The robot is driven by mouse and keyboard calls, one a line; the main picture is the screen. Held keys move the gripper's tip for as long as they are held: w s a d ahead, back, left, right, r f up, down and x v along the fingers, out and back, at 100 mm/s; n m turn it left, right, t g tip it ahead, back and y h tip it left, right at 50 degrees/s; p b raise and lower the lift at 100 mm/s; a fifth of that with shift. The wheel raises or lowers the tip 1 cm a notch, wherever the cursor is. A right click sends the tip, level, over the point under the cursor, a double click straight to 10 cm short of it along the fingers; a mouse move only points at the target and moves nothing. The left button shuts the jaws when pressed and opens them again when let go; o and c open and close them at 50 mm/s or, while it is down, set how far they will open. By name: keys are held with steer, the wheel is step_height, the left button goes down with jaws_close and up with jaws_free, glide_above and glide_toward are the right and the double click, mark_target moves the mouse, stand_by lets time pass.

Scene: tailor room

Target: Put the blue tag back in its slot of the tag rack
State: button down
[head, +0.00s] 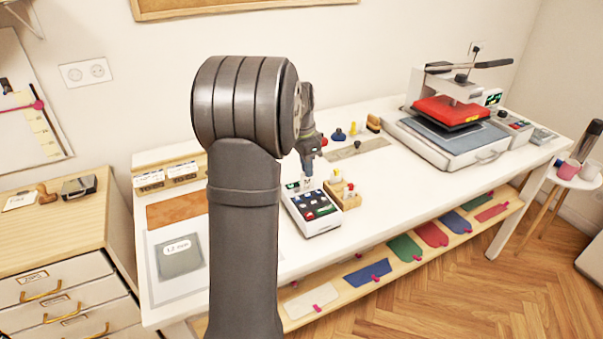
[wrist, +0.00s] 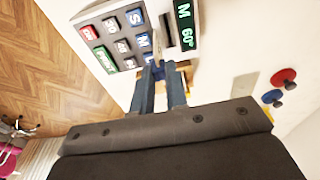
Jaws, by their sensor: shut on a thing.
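My gripper (head: 307,166) hangs just above the grey keypad box on the table in the head view.
The keypad box (head: 326,222) has lettered keys and a green "M 60°" display (wrist: 186,25). Blue (head: 337,134) and red (wrist: 284,77) knobbed pieces stand behind. A heat press (head: 452,108) is at the right. Coloured flat pieces lie on the lower shelf (head: 405,263).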

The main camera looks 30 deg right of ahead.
steer(key=s+d+r, duration=0.4)
steer(key=s+r, duration=0.2)
steer(key=s, duration=0.2)
steer(key=w+d+f, duration=0.6)
steer(key=d+f, duration=0.1)
steer(key=f, duration=0.1)
steer(key=shift+w+d, duration=0.3)
steer(key=shift+w, duration=0.05)
steer(key=shift+f, duration=0.3)
stand_by(0.9)
steer(key=shift+f, duration=1.4)
steer(key=c, duration=1.4)
jaws_free()
steer(key=shift+o, duration=0.2)
